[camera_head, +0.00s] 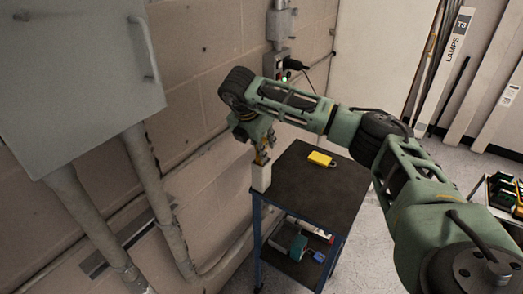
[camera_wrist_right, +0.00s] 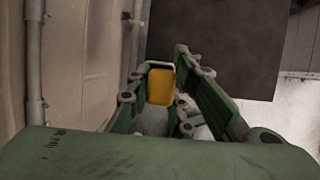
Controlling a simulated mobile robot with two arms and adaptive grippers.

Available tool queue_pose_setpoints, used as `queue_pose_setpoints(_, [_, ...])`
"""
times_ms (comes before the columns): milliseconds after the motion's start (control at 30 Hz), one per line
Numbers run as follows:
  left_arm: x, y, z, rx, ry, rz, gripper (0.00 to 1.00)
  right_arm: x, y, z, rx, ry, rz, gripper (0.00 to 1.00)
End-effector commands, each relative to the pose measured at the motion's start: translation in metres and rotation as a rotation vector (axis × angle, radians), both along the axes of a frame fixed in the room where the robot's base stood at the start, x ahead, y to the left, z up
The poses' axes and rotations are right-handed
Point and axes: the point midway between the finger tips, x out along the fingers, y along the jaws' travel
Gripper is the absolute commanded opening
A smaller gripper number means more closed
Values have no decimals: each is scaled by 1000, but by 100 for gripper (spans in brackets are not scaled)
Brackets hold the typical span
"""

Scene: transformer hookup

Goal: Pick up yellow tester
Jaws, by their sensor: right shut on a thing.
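The yellow tester (camera_head: 321,158) lies flat on the dark top of a small cart, to the right of my right gripper and apart from it. My right gripper (camera_head: 262,157) points down at the cart's left edge by the wall. It is shut on a pale block (camera_head: 261,178) with a yellow-orange part. In the right wrist view, that yellow-orange part (camera_wrist_right: 161,87) shows between the fingers, with a pale edge around it. I cannot tell whether the block touches the cart. My left gripper is not in view.
The cart top (camera_head: 311,186) is otherwise bare; its lower shelf holds a teal item (camera_head: 298,247) and other things. The wall with pipes (camera_head: 160,200) stands close on the left. A grey cabinet (camera_head: 75,85) hangs at upper left. A small box with a green light (camera_head: 279,66) is on the wall.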

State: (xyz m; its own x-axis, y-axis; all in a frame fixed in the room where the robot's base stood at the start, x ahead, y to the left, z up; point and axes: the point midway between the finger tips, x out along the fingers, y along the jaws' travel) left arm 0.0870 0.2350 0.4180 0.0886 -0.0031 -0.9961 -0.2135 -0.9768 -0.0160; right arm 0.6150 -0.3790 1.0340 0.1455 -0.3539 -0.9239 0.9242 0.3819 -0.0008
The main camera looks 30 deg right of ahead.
Motion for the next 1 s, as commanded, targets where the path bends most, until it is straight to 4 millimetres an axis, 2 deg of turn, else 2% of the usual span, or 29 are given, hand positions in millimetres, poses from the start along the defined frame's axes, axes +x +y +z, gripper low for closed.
queue_pose_setpoints(267, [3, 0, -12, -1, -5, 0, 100, 1, 1, 32, 1, -6, 1, 0])
queue_pose_setpoints(567, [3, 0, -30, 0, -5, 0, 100, 1, 1, 101, 2, -7, 1, 0])
queue_pose_setpoints(600, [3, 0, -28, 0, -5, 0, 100, 1, 1, 114, 0, -8, 0, 0])
queue_pose_setpoints(733, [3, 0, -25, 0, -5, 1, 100, 1, 0, 143, -1, -6, 1, 0])
queue_pose_setpoints(1000, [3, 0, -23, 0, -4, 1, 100, 0, 0, 173, -1, -2, 1, 0])
